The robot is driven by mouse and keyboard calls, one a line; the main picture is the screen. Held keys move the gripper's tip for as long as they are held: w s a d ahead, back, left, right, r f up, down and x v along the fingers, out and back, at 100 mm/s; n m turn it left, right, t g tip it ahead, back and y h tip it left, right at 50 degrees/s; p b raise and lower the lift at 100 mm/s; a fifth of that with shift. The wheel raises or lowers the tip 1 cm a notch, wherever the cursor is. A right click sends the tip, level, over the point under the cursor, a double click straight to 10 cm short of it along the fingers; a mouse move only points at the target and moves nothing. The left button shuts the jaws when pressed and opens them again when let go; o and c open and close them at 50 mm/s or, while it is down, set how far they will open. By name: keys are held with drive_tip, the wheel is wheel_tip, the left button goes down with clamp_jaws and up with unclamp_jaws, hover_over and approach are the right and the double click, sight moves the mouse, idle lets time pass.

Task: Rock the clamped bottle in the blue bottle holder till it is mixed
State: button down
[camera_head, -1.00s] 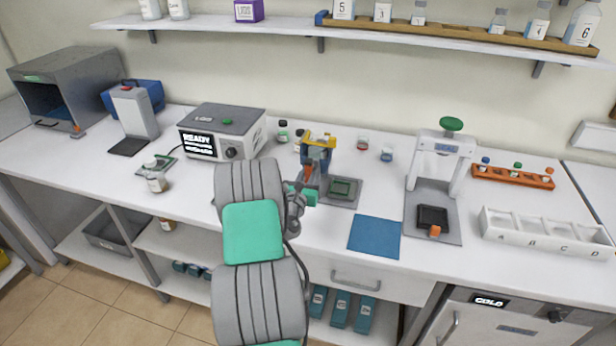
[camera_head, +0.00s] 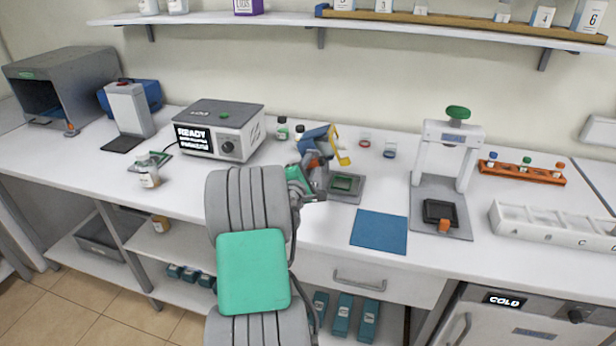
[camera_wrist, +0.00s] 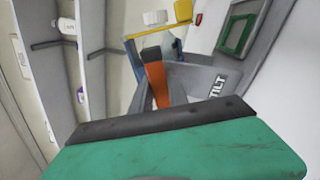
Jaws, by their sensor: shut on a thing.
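The blue bottle holder (camera_head: 315,139) with its yellow clamp (camera_head: 341,146) is tilted to the right above the bench in the head view. My gripper (camera_head: 315,163) is at the holder's near side and shut on it. In the wrist view, an orange bar with a dark end (camera_wrist: 156,82) lies ahead of my gripper's green body, by the grey part marked TILT (camera_wrist: 217,85). The clamped bottle (camera_wrist: 160,44) shows there as a clear body with a white cap, behind the yellow clamp bar. Its contents are hidden, so I cannot tell how mixed they are.
A blue mat (camera_head: 379,231) lies in front. The grey instrument reading READY (camera_head: 219,130) stands left, and a white press (camera_head: 447,160) right. Small bottles (camera_head: 282,128) stand behind.

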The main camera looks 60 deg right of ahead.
drive_tip(key=shift+f+m, duration=0.3)
drive_tip(key=shift+m, duration=0.4)
drive_tip(key=shift+r, duration=0.35)
